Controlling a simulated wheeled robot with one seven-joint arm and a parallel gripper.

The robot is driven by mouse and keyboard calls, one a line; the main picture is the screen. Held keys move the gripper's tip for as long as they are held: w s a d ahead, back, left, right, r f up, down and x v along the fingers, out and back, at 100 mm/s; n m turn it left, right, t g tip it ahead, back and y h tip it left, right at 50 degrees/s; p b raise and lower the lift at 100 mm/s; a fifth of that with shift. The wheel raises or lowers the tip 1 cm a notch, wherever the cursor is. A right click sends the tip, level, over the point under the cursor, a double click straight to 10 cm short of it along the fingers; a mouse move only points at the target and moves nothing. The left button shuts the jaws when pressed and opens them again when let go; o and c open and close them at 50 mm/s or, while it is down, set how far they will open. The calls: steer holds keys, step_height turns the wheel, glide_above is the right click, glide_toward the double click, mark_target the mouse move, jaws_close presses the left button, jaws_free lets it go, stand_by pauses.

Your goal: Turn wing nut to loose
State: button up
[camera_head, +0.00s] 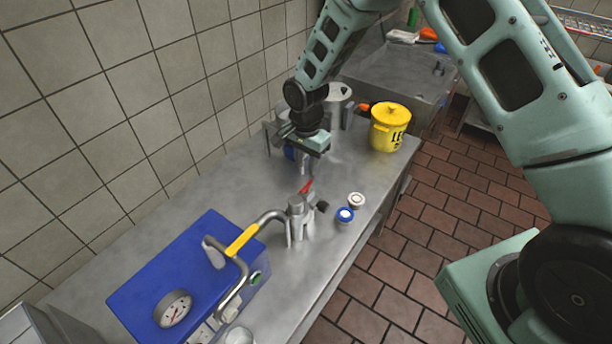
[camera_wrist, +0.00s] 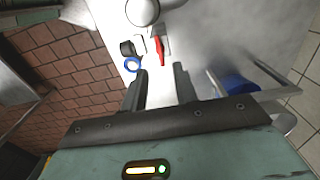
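A small metal clamp-like fixture (camera_head: 297,222) stands on the steel counter, with a red piece (camera_head: 306,187) and a black knob (camera_head: 322,206) beside its top. I cannot tell which part is the wing nut. In the wrist view the red piece (camera_wrist: 160,48) lies ahead of the fingers, and the black knob (camera_wrist: 127,48) is to its left. My gripper (camera_wrist: 160,84) is open, with nothing between its two dark fingers. In the head view, my gripper (camera_head: 308,152) is above the counter, farther back than the fixture; its fingers are hard to make out there.
A blue machine (camera_head: 170,265) with a gauge and yellow-handled lever is at the front left. A blue-rimmed round piece (camera_head: 345,215) and a pale one (camera_head: 357,200) lie right of the fixture. A yellow pot (camera_head: 390,128) stands behind. Tiled wall runs along the left.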

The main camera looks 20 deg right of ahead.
mark_target(306, 185)
step_height(306, 185, down, 7)
steer(key=shift+f+p, duration=0.1)
steer(key=shift+p, duration=0.85)
jaws_close()
